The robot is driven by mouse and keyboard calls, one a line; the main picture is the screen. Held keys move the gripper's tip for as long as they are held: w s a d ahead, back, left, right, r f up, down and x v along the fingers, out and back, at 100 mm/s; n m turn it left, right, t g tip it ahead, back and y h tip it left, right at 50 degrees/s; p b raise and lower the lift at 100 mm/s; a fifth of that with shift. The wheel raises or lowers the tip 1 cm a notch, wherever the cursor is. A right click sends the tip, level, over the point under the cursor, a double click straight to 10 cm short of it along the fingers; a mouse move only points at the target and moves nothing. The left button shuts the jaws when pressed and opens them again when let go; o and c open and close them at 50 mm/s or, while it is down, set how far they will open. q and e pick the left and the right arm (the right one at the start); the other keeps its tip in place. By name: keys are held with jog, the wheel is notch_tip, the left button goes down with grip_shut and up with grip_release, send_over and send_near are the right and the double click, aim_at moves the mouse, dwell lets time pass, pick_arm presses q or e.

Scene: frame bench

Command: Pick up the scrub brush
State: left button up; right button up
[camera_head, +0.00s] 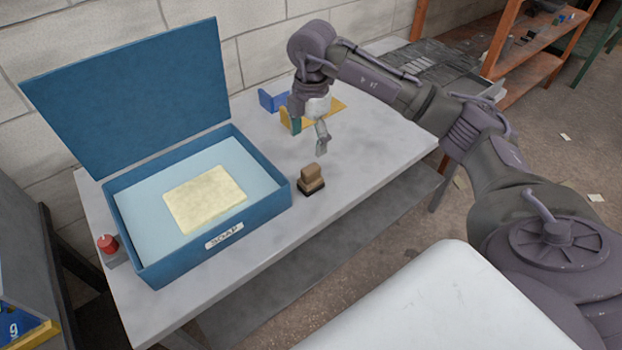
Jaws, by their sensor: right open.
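The scrub brush (311,176) is a small brown block with a dark base. It stands on the grey bench (270,260), just right of the blue box. My right gripper (321,147) hangs above and slightly behind the brush, pointing down. It is open and empty, with a gap between it and the brush. My left gripper is not in view.
An open blue box (183,257) labelled SOAP holds a pale yellow slab (205,198); its lid (135,95) stands up behind. A red knob (107,244) is at the left. Blue and yellow holders (274,101) stand behind my gripper. The bench front is clear.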

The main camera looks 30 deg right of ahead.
aim_at(311, 176)
jog(key=shift+h, duration=0.3)
jog(key=f, duration=0.5)
jog(key=d+f+p, duration=0.1)
jog(key=f, duration=0.2)
jog(key=shift+s, duration=0.1)
jog(key=f, duration=0.1)
jog(key=f+p, duration=0.1)
jog(key=f, duration=0.1)
jog(key=f+p, duration=0.1)
jog(key=f, duration=0.1)
jog(key=shift+a, duration=0.25)
jog(key=shift+f, duration=0.25)
jog(key=c, duration=1.3)
jog(key=shift+r, duration=0.15)
